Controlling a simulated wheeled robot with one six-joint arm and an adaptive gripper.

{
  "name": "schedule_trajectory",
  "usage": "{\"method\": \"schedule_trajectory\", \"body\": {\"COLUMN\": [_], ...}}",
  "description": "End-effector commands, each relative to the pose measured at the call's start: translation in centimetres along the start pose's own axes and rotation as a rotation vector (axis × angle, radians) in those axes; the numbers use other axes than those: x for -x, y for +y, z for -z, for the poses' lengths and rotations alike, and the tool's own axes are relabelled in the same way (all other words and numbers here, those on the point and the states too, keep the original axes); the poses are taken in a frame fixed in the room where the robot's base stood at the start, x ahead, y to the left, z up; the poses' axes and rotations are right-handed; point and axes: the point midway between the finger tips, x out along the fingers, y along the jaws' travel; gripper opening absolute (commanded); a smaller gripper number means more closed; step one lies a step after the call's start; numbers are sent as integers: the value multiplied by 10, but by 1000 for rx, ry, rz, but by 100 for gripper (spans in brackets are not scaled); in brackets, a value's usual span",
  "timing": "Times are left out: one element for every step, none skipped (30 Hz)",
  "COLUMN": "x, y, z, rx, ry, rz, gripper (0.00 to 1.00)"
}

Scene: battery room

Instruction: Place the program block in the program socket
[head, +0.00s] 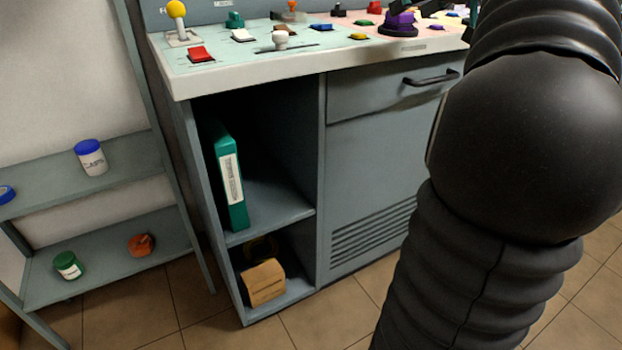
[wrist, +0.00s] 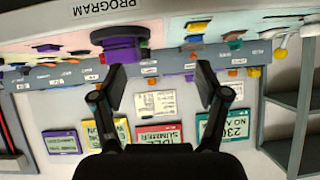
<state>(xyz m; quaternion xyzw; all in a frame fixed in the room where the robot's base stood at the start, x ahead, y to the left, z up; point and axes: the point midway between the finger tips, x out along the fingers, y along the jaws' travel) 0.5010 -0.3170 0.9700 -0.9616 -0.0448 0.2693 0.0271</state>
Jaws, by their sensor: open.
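A purple block-like piece (head: 401,19) stands on a dark round base on the console top in the head view. I cannot tell block from socket there for certain. My gripper (wrist: 162,82) is open, with nothing seen between its fingers. The left finger is near the purple piece in the picture; contact cannot be told.
The console top (head: 172,78) carries several switches, including a red one (head: 200,54) and a yellow-knobbed lever (head: 176,9). Coloured displays, one red-framed (wrist: 172,131), show in the wrist view. A green binder (head: 222,160) stands below. A shelf (head: 110,185) is at left.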

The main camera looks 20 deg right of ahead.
Motion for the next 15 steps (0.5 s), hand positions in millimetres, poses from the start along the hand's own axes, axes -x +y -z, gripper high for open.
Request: {"method": "schedule_trajectory", "body": {"x": [-12, -18, -25, -30, -34, -38, -40, -42, -44, -45, -45, -45, -44, -43, -41], "y": [-34, -51, -73, -89, -103, -122, -136, -150, -169, -182, -196, -212, -224, -235, -249], "z": [-10, -19, -32, -42, -52, -66, -77, -89, -106, -120, -134, -154, -170, -185, -207], "rx": [-17, -33, -52, -65, -76, -89, -97, -103, -108, -112, -114, -114, -113, -111, -104], "ry": [-42, -71, -108, -136, -162, -196, -220, -244, -277, -301, -325, -354, -376, -397, -422], "rz": [19, 25, 28, 30, 31, 30, 29, 27, 25, 21, 16, 9, 3, -4, -14], "gripper": [74, 74, 74, 74, 74, 74, 74, 74, 74, 74, 74, 74, 74, 74, 74]}}
